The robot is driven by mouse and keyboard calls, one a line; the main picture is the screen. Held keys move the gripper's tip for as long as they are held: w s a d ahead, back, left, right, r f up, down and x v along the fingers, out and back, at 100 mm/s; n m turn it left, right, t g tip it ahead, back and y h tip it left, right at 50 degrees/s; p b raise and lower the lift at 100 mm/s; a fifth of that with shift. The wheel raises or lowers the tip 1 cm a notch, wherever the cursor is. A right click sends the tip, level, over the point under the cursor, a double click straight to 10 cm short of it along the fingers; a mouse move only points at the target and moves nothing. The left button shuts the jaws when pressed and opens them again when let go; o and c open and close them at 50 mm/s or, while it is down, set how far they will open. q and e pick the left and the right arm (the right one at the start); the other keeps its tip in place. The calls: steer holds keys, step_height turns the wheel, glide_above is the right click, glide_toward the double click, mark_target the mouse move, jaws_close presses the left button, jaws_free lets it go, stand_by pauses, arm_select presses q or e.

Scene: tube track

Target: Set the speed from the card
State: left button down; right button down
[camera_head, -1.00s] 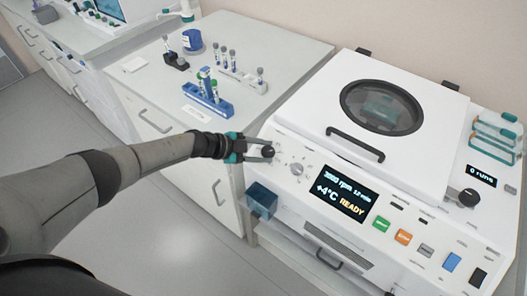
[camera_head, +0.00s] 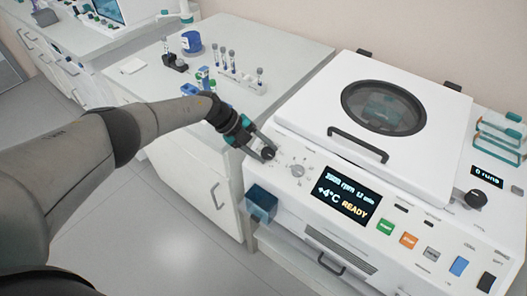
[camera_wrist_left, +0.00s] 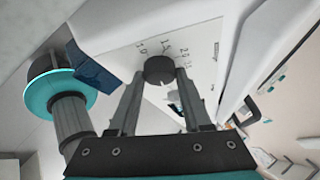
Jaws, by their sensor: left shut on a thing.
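The white centrifuge (camera_head: 300,125) stands at the right with its lid closed. Its screen (camera_head: 341,194) shows an rpm line too blurred to read surely, then 12 min, +4°C and READY. My left gripper (camera_head: 266,153) is shut on the black speed knob (camera_head: 268,154) at the left of the front panel. In the left wrist view the knob (camera_wrist_left: 159,70) sits between both fingertips, with printed dial numbers around it. No readable card shows. My right gripper is not in view.
A tube rack (camera_head: 240,82) and a blue rack (camera_head: 205,82), partly behind my arm, stand on the left bench. A blue box (camera_head: 261,203) sticks out below the knob. Green (camera_head: 385,226) and orange (camera_head: 408,240) buttons lie right of the screen.

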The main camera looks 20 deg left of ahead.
arm_select(q)
steer(key=shift+d+m+y, duration=0.1)
steer(key=shift+m+y, duration=0.2)
steer(key=shift+m, duration=0.2)
steer(key=shift+c, duration=1.7)
jaws_free()
steer(key=p+v, duration=0.2)
steer(key=v, duration=1.3)
steer(key=shift+w+p, duration=0.15)
steer(key=shift+p, duration=0.2)
steer(key=shift+r, duration=0.1)
